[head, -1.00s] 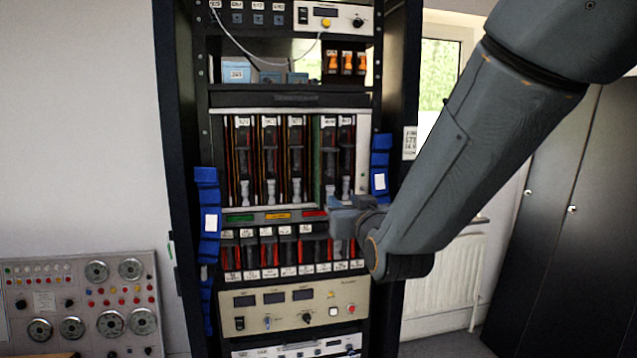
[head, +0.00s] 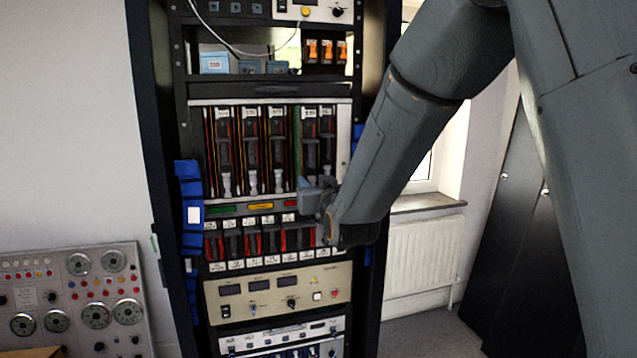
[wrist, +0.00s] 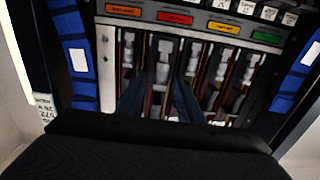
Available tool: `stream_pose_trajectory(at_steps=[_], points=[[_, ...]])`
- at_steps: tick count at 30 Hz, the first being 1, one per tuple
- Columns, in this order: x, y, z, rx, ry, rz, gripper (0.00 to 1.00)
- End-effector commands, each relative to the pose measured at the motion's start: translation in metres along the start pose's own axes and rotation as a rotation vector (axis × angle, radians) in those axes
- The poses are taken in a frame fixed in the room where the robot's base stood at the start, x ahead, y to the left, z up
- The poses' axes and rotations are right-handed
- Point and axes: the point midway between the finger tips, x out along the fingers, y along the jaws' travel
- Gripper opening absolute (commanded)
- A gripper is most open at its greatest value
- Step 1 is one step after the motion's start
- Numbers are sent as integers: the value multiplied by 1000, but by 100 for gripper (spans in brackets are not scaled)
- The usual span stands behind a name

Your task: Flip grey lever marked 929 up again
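The rack panel holds a row of pale grey levers in tall dark slots; one lever (head: 226,184) shows clearly at the left. The labels above the slots are too small to read, so I cannot tell which lever is 929. My gripper (head: 318,192) is in front of the right-hand slots and hides their lower parts. In the wrist view my gripper (wrist: 158,98) has its two blue-grey fingers apart, with nothing held. A pale lever (wrist: 163,62) shows between and beyond the fingers, near the red tag. I cannot tell whether they touch it.
Blue padded strips (head: 190,205) flank the panel. Below the levers are coloured tags (head: 260,205), a row of red-and-black modules (head: 250,242) and a beige instrument panel (head: 280,295). A dial console (head: 75,300) stands at the left. A radiator (head: 425,255) is at the right.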

Motion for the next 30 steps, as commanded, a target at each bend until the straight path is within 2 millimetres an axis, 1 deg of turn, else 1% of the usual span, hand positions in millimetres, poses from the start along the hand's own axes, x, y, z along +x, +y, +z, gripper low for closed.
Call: stream_pose_trajectory(at_steps=[3, 5, 9, 15, 24, 30], points=[[0, 0, 0, 0, 0, 1, 34], [0, 1, 0, 0, 0, 1, 23], [0, 1, 0, 0, 0, 1, 0], [0, 1, -2, 0, -13, 2, 0], [8, 2, -7, 1, -151, 3, 0], [9, 2, -7, 0, -180, 3, 0]])
